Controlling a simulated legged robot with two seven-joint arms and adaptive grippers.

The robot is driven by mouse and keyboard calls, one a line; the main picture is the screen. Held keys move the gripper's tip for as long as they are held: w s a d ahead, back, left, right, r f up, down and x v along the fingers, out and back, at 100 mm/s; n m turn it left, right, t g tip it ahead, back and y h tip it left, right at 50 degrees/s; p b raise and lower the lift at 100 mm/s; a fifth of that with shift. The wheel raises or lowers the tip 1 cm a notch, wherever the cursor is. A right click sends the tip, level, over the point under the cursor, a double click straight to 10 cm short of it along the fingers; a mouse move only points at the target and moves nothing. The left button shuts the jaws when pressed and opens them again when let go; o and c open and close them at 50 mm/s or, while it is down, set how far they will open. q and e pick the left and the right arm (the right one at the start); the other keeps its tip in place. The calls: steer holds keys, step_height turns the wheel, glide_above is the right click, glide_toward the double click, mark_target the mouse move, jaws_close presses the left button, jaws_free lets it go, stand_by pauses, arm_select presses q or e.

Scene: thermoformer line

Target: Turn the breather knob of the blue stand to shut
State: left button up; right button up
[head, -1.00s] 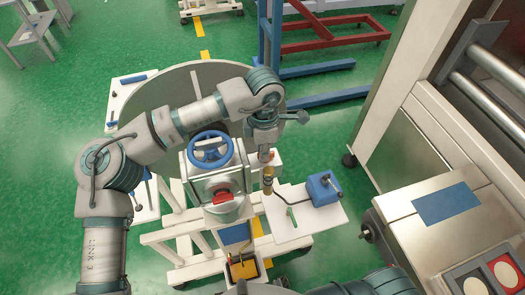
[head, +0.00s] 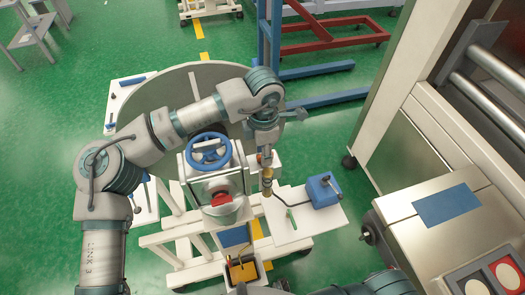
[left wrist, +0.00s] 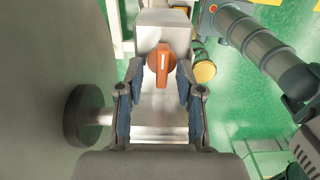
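An orange knob with a pale line on it (left wrist: 162,66) sits on a grey box-shaped body (left wrist: 160,32) in the left wrist view. Its grip stands roughly upright in that picture. My left gripper (left wrist: 160,88) is open, with one blue-padded finger on each side of the knob and visible gaps between. In the head view my left gripper (head: 265,155) is beside the stand with the blue handwheel (head: 209,150), and its fingers are largely hidden by the wrist. A red knob (head: 221,200) shows on the front of that stand. My right gripper is not in view.
A white shelf (head: 290,226) with a blue box (head: 322,190) lies right of the stand. A brass fitting (head: 267,180) is close below my left gripper. A large grey disc (head: 165,95) stands behind. A metal machine (head: 420,150) bounds the right side.

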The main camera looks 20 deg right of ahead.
arm_select(q)
steer(key=shift+d, duration=0.15)
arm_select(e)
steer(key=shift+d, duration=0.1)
arm_select(q)
step_height(320, 180, up, 12)
steer(key=shift+d, duration=0.15)
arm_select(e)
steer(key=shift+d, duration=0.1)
arm_select(q)
steer(key=shift+w+f, duration=0.1)
stand_by(0.4)
